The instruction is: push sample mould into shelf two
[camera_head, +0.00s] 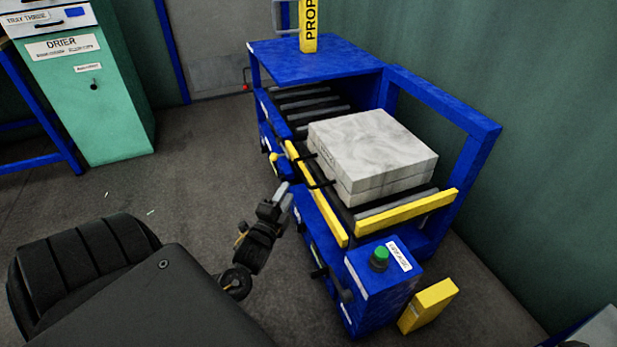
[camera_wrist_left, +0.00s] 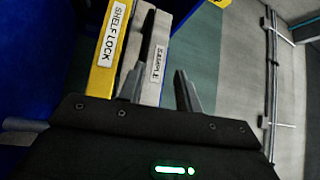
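The sample mould (camera_head: 372,147), a pale grey marbled block in two layers, lies flat on the dark rollers of the blue shelf unit (camera_head: 315,55). In the left wrist view its pale side with a SAMPLE label (camera_wrist_left: 157,66) shows beyond the fingers. My left gripper (camera_head: 286,194) is beside the unit's near left side, by the long yellow bar. Its two fingers (camera_wrist_left: 158,90) are apart, with nothing held between them. Whether a finger touches the mould or bar is unclear. My right gripper is not in view.
A yellow bar labelled SHELF LOCK (camera_wrist_left: 108,45) runs beside the mould. Another yellow bar (camera_head: 406,212) crosses the rollers' front end. A green button (camera_head: 379,256) tops the blue front box. A green drier (camera_head: 95,95) stands at left; the floor (camera_head: 150,200) between is mostly clear.

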